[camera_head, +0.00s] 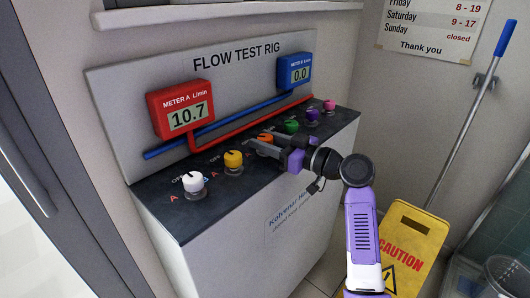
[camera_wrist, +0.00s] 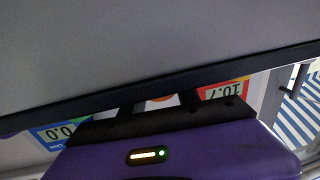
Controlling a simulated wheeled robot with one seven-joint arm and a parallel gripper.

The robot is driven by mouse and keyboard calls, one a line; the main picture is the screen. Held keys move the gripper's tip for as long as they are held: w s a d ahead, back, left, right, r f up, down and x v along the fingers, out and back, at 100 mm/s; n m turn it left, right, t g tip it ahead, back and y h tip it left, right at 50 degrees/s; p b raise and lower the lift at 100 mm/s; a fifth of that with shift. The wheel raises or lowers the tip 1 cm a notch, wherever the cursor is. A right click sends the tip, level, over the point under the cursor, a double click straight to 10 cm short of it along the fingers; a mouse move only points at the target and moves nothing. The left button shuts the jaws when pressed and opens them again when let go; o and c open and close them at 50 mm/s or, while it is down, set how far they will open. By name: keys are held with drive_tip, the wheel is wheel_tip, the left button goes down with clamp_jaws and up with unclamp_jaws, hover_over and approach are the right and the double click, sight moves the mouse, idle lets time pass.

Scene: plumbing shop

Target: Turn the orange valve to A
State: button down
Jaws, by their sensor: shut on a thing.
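The orange valve (camera_head: 265,138) sits in the row of coloured valves on the dark top of the flow test rig. My gripper (camera_head: 268,147) reaches it from the front right and is shut on it; the fingers hide part of the knob and its marks. In the wrist view a small piece of the orange valve (camera_wrist: 161,103) shows between the fingers. The red meter A (camera_head: 182,110) reads 10.7. The blue meter B (camera_head: 297,71) reads 0.0. Which way the orange valve points cannot be told.
White (camera_head: 193,182) and yellow (camera_head: 233,160) valves stand left of the orange one; green (camera_head: 291,126), purple (camera_head: 312,115) and pink (camera_head: 329,105) valves stand to its right. A yellow caution sign (camera_head: 412,245) stands on the floor at the right, near a blue-handled pole (camera_head: 470,110).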

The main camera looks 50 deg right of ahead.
drive_tip(key=n+y+b, duration=0.1)
drive_tip(key=y, duration=0.1)
drive_tip(key=n+g+y+b, duration=0.1)
drive_tip(key=n+y+b, duration=0.1)
drive_tip(key=shift+d+f+b, duration=0.1)
drive_tip(key=shift+f+b, duration=0.1)
drive_tip(key=shift+b, duration=0.1)
drive_tip(key=shift+r+n+g+y+b, duration=0.15)
drive_tip(key=shift+n+g+y+b, duration=0.7)
drive_tip(key=shift+y, duration=0.55)
drive_tip(key=shift+n+g+y, duration=0.25)
drive_tip(key=shift+n+y, duration=0.05)
drive_tip(key=shift+n, duration=0.05)
drive_tip(key=c, duration=0.9)
unclamp_jaws()
drive_tip(key=v, duration=0.7)
drive_tip(key=shift+s+d, duration=0.1)
drive_tip(key=shift+s, duration=0.2)
